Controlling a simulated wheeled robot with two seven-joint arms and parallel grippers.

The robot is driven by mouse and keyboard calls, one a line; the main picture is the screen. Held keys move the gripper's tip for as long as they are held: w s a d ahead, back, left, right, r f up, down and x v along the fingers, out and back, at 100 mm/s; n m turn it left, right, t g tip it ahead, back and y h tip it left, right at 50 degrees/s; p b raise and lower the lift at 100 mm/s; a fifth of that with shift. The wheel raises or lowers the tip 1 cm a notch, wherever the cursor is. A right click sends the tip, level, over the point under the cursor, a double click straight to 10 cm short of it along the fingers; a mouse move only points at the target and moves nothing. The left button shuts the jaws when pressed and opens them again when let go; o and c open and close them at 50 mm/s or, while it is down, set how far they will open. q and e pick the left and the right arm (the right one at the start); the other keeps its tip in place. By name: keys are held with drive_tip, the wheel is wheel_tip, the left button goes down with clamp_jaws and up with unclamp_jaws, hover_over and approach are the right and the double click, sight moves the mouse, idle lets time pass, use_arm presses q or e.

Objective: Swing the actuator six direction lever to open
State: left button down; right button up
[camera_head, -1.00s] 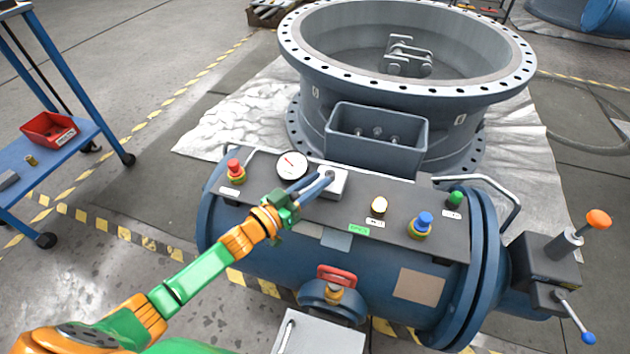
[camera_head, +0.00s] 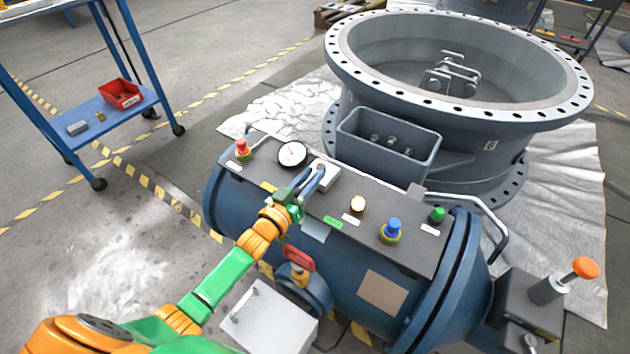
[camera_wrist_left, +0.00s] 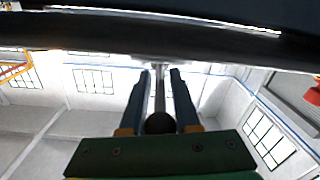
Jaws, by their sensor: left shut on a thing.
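The blue actuator cylinder (camera_head: 345,255) lies in the middle of the head view, with a dark panel (camera_head: 375,218) on top. My left gripper (camera_head: 318,172) reaches a small pale block (camera_head: 328,174) on the panel, beside the round gauge (camera_head: 292,154). In the left wrist view the two fingers (camera_wrist_left: 158,92) are shut on a thin lever with a dark ball knob (camera_wrist_left: 160,123) between them. In the head view the fingers hide most of this lever. I cannot read which way it points or its label. My right gripper is not in view.
A large valve ring (camera_head: 345,72) stands behind. A blue cart (camera_head: 95,118) is at left; an orange-knobbed lever (camera_head: 584,268) is at right.

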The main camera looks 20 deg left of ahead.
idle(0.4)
use_arm(q)
drive_tip(key=c, duration=0.9)
unclamp_jaws()
drive_tip(key=shift+a, duration=0.1)
